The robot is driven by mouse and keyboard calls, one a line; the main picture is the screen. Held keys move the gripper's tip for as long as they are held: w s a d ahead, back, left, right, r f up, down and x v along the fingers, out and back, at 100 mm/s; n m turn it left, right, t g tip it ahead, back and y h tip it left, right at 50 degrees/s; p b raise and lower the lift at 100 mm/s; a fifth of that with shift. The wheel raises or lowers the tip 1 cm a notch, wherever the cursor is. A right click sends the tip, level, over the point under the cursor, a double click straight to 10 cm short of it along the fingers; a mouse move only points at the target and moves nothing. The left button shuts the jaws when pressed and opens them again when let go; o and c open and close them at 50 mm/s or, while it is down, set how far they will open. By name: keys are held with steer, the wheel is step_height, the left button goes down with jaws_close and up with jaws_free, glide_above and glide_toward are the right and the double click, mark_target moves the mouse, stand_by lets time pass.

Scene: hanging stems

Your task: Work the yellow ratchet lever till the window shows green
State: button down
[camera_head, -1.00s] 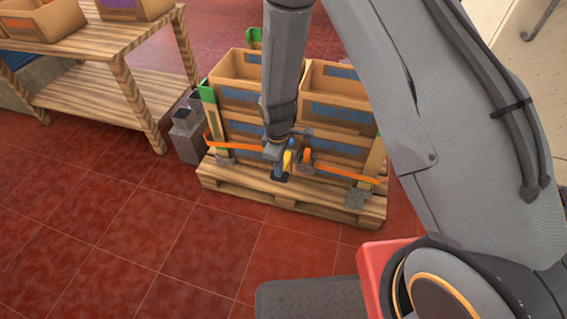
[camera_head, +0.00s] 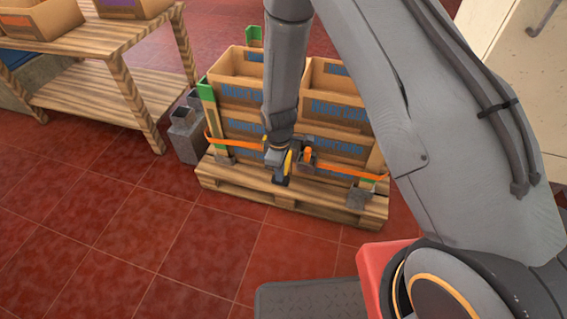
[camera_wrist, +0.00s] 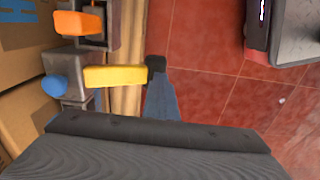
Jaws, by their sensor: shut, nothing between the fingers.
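The yellow lever (camera_wrist: 115,75) sticks out from a grey metal ratchet body (camera_wrist: 66,60) and ends in a black tip (camera_wrist: 156,66). It also shows in the head view (camera_head: 288,163), partly behind my wrist. My gripper (camera_wrist: 160,85) is shut and empty; its blue-grey finger is right at the black tip, but I cannot tell whether they touch. In the head view my gripper (camera_head: 281,176) is low at the front of the stacked boxes.
An orange handle (camera_wrist: 78,23) on a second metal fitting is close beside the lever. An orange strap (camera_head: 345,174) runs across cardboard boxes (camera_head: 338,108) on a wooden pallet (camera_head: 235,186). A wooden shelf table (camera_head: 100,45) is at left.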

stand_by(0.3)
steer(key=shift+s+a+r+p, duration=0.1)
steer(key=shift+s+r+p, duration=0.1)
steer(key=shift+r+p, duration=0.55)
steer(key=shift+s+a+r+p, duration=0.1)
steer(key=shift+s+r+p, duration=0.1)
steer(key=shift+r+p, duration=0.55)
steer(key=shift+f, duration=0.1)
